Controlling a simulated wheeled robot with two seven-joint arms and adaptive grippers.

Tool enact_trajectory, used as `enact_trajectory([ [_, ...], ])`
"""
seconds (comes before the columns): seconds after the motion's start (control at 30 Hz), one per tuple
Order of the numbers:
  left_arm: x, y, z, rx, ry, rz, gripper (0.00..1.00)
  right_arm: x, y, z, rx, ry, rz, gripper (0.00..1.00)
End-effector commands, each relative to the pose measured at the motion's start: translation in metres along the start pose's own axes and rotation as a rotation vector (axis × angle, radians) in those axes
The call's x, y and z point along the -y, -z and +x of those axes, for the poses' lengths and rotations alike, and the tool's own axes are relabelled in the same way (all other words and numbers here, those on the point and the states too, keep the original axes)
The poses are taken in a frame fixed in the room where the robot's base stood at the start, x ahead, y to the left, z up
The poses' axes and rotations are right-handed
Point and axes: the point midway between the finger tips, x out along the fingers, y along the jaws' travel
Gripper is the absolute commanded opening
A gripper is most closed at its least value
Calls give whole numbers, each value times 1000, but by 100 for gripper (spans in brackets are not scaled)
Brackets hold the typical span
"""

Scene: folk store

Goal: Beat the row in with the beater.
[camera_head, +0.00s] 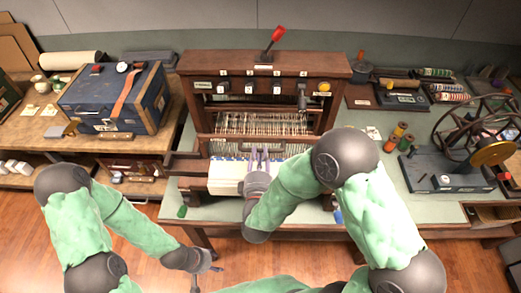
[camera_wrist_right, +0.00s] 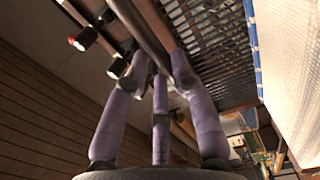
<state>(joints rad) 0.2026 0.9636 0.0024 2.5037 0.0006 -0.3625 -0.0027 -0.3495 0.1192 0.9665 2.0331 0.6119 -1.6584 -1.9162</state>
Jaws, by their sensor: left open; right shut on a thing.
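The loom (camera_head: 262,65) stands on the green-topped table, its warp threads (camera_head: 250,124) stretched inside a dark wooden frame. Pale cloth (camera_head: 226,176) lies at its front, with a blue line along the cloth's far edge. The beater (camera_head: 292,149) is a brown crossbar just behind that line. My right gripper (camera_head: 259,159) is at the middle of the beater. In the right wrist view its purple fingers (camera_wrist_right: 160,85) close around a dark bar (camera_wrist_right: 142,30), and the cloth (camera_wrist_right: 288,60) shows at right. My left gripper (camera_head: 206,275) is open and empty, low in front of the table.
A blue case (camera_head: 113,100) sits on the left bench. Thread spools (camera_head: 396,136) and a winding wheel (camera_head: 478,152) stand on the table to the right. A red-knobbed lever (camera_head: 273,42) rises from the loom's top. Wooden floor is free around my left gripper.

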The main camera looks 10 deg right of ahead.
Motion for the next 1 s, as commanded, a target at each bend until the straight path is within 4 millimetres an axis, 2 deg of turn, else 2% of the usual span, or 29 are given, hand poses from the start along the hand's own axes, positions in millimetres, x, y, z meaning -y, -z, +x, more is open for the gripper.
enact_trajectory([
  [0.03, 0, 0, 1, 0, 0, 0, 53, 13, 0, -6, -11, 30, -14, 0],
  [0.33, 0, 0, 2, 0, 0, 0, 53, 8, -1, 1, -5, 17, -8, 0],
  [1.0, 4, 0, 10, 0, 0, 0, 53, 6, 0, 56, -2, 12, -5, 0],
])
